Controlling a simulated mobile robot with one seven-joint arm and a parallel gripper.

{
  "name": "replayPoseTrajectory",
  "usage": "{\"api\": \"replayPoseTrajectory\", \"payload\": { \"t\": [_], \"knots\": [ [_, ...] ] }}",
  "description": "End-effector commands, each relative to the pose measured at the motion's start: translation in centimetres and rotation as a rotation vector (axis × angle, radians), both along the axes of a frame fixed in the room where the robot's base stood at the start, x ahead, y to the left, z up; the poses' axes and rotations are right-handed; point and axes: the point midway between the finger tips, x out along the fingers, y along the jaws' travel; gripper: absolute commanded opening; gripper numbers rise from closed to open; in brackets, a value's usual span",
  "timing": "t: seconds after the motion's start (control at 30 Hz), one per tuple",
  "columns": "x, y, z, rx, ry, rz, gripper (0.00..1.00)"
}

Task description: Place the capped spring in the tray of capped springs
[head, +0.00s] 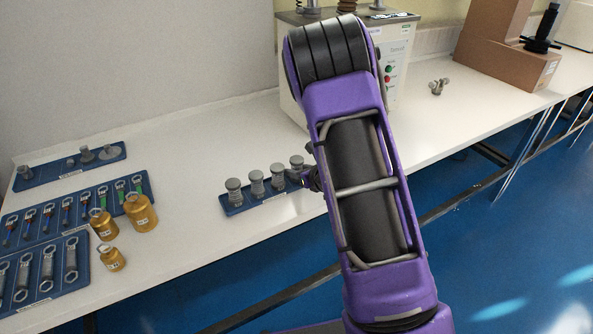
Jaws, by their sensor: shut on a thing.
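A small blue tray (240,209) stands on the white bench, left of my arm, with several grey capped springs in a row. The leftmost capped spring (234,192) and its neighbours stand upright. My gripper (299,177) is at the right end of this row, mostly hidden behind my purple arm. It is shut on a grey capped spring (297,162), whose cap shows just above the fingers. I cannot tell whether this spring touches the tray's floor; the tray's right end is hidden.
Blue trays of tools (72,211) and grey parts (70,168) lie at the left, beside gold weights (141,212). A hardness tester (397,65) stands behind my arm. A grey fitting (438,87) and a cardboard box (510,65) lie right. Bench between gold weights and spring tray is clear.

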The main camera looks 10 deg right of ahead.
Motion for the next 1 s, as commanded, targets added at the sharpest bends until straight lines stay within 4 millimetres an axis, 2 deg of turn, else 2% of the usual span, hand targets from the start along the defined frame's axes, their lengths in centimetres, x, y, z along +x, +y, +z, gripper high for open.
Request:
{"api": "replayPoseTrajectory", "payload": {
  "t": [0.13, 0.17, 0.3, 0.73, 1.0],
  "knots": [
    [0.0, 0.0, -0.4, 0.0, -0.001, 0.0, 0.0],
    [0.0, 0.0, -0.3, 0.0, 0.0, 0.0, 0.43],
    [0.0, 0.0, -0.3, 0.0, 0.001, 0.0, 0.69],
    [0.0, 0.0, 0.4, 0.0, 0.001, 0.0, 0.7],
    [-4.6, -1.8, 2.9, 0.001, -0.001, -0.003, 0.7]
  ]
}}
